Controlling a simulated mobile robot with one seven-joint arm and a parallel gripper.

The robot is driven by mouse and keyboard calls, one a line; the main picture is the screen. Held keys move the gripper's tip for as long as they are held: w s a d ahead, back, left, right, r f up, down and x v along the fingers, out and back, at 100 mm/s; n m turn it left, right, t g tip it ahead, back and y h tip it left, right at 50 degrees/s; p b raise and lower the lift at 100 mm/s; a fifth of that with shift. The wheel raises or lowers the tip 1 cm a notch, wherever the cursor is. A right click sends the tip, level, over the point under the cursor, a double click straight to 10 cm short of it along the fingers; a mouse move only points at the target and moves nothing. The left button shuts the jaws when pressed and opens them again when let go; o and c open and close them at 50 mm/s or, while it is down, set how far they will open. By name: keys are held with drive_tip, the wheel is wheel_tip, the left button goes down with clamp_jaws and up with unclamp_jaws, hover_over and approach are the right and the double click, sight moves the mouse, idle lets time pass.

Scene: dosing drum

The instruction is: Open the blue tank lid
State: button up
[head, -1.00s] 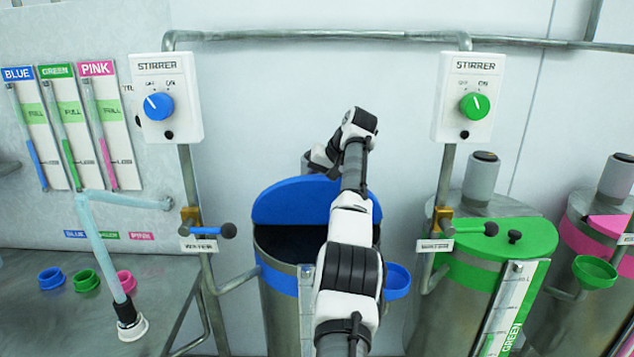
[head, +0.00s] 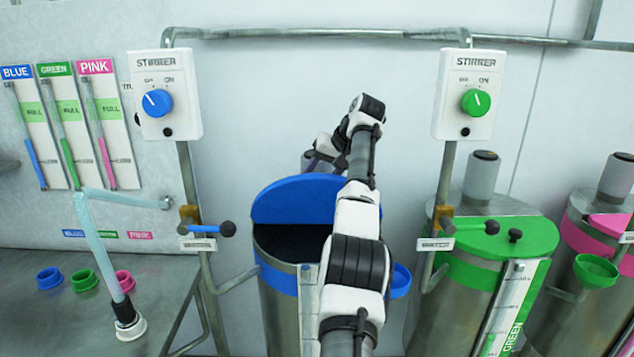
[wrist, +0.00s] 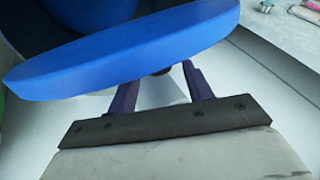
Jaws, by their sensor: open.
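The blue tank (head: 278,318) stands at the centre in the head view, a steel drum with a blue band. Its blue lid (head: 290,203) is raised at the back of the rim, and a dark opening shows in front of it. In the wrist view the blue lid (wrist: 130,48) crosses the picture as a thick slab. My gripper (wrist: 160,88) has its two purple fingers spread apart, partly hidden by the lid's edge. I cannot tell whether they touch it. In the head view my arm reaches over the tank's right side, and the gripper is behind the lid, mostly hidden.
A blue-handled valve (head: 207,229) is left of the tank. A blue funnel (head: 400,281) is at its right. The green tank (head: 480,270) stands further right.

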drive_tip(key=v, duration=1)
drive_tip(key=shift+s+d+r+p, duration=0.15)
drive_tip(key=shift+r+p, duration=0.15)
drive_tip(key=shift+p, duration=0.05)
